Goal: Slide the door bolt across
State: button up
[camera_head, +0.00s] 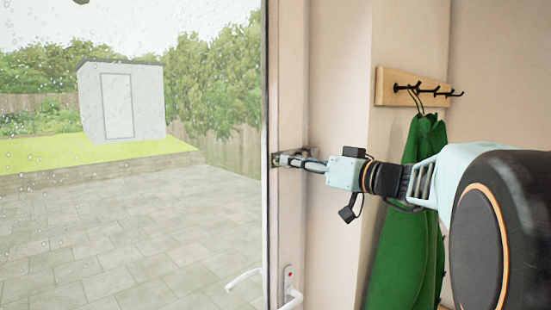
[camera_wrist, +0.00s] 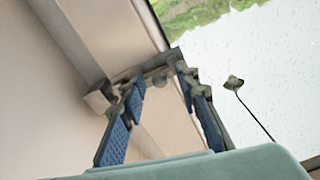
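The door bolt (camera_head: 291,158) is a small grey metal fitting on the white door frame beside the glass, at mid height. In the wrist view the bolt (camera_wrist: 154,66) runs across just beyond my fingertips, with a small rounded knob (camera_wrist: 161,82) below its bar. My gripper (camera_head: 308,164) reaches the bolt from the right, and its tips partly cover it in the head view. In the wrist view my gripper (camera_wrist: 160,88) has its two blue-padded fingers apart, one on each side of the knob. I cannot tell whether either finger touches it.
The glass door (camera_head: 140,200) fills the left, with a paved patio and shed beyond. A white door handle (camera_head: 290,288) is below the bolt. A wooden hook rail (camera_head: 385,85) with a green garment (camera_head: 405,245) hangs on the right wall, behind my arm.

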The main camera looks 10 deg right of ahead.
grip_shut()
dwell(0.3)
jog(key=w+d+b, duration=0.2)
jog(key=d+b, duration=0.1)
jog(key=shift+w, duration=0.15)
dwell(0.4)
